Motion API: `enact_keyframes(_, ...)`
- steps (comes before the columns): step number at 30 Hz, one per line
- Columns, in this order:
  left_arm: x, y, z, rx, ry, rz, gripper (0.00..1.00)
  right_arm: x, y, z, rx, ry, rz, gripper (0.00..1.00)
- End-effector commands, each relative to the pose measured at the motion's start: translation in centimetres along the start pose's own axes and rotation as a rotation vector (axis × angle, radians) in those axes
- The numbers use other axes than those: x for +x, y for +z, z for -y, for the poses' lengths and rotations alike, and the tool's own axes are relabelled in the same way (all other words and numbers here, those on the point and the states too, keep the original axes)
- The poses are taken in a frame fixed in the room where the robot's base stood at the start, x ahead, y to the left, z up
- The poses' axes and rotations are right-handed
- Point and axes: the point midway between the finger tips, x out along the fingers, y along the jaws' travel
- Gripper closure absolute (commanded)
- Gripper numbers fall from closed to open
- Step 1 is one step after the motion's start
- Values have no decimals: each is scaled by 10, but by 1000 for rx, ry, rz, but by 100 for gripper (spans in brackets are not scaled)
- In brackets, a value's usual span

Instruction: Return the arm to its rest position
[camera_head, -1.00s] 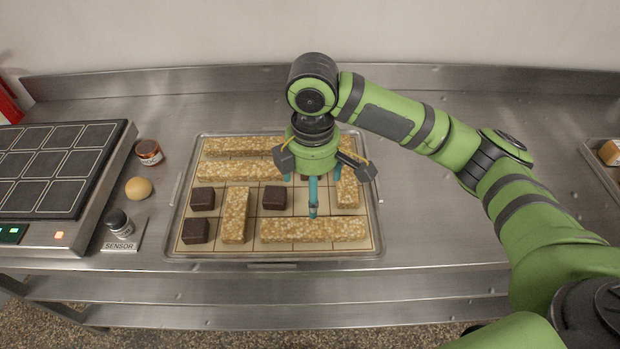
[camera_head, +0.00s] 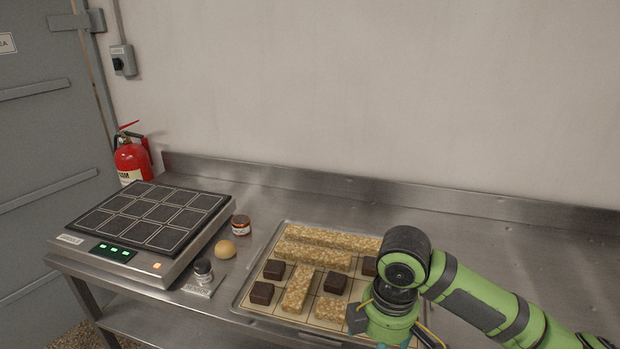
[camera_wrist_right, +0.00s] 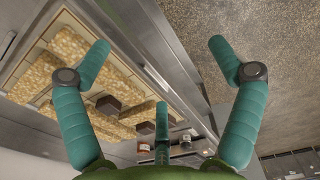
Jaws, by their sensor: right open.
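My right arm comes in from the right in the head view. Its green gripper (camera_head: 392,325) is at the tray's near right corner, and its fingers are cut off by the bottom edge. In the right wrist view the teal fingers of this gripper (camera_wrist_right: 160,68) are spread wide with nothing between them. The metal tray (camera_head: 259,263) holds golden oat bars (camera_head: 312,254) and dark brown cubes (camera_head: 262,292) on a gridded liner. The tray also shows left of the fingers in the wrist view (camera_wrist_right: 40,128). My left gripper is not in view.
A red extinguisher (camera_head: 132,160) stands behind. The steel counter (camera_head: 480,235) behind my arm is clear.

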Motion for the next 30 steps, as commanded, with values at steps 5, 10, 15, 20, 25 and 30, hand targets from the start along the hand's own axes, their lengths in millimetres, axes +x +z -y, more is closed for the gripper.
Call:
enact_keyframes(5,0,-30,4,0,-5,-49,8,27,-19,20,29,-5,-96,8)
enact_keyframes(10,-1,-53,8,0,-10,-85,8,52,-35,43,104,-9,-209,8)
enact_keyframes(15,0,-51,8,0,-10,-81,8,78,-41,66,271,-6,-338,8)
enact_keyframes(20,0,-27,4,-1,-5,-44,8,102,-23,83,496,17,-409,8)
enact_keyframes(25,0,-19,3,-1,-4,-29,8,124,19,97,738,70,-402,8)
enact_keyframes(30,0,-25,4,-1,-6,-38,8,140,62,112,904,126,-348,8)
